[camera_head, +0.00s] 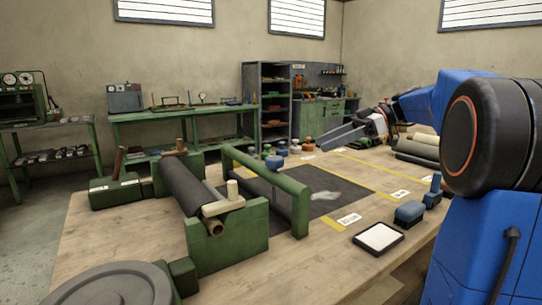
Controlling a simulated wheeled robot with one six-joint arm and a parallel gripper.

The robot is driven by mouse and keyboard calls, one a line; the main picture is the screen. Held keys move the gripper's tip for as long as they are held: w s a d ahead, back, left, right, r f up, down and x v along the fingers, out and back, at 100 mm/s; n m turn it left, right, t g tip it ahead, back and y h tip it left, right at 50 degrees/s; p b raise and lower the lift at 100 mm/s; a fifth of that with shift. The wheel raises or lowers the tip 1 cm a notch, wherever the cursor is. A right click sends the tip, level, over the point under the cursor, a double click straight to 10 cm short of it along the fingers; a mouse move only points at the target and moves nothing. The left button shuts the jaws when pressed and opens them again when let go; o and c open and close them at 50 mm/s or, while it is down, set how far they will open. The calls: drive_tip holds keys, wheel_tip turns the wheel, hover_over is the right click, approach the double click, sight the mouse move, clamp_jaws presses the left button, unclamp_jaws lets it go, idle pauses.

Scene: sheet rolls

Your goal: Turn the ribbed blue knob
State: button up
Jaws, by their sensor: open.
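A small blue knob (283,148) stands among several small knobs on the far part of the wooden table, too small to tell whether it is ribbed. A greenish-blue round knob (274,162) stands a little nearer, behind the green frame. My gripper (323,141) reaches in from the right on my blue arm, its long grey fingers pointing left. It is open, with nothing visible between the fingers. It is to the right of the blue knob, apart from it in the picture; the exact gap cannot be told.
A green stand holds a dark roll (188,187) at the left of the table (300,265), beside a green arched frame (290,190). Pale-topped knobs (295,147) stand near the blue one. Blue-handled blocks (409,212) and a white pad (379,238) lie at front right. Rolls (418,150) lie at right.

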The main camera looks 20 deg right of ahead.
sight(277, 157)
drive_tip(key=shift+n, duration=0.4)
drive_tip(key=x, duration=0.5)
drive_tip(key=w+x, duration=0.1)
drive_tip(key=x, duration=0.5)
drive_tip(key=r+x, duration=0.1)
drive_tip(key=x, duration=0.4)
drive_tip(key=shift+w+a, duration=0.2)
drive_tip(key=shift+w, duration=0.25)
drive_tip(key=c, duration=1.1)
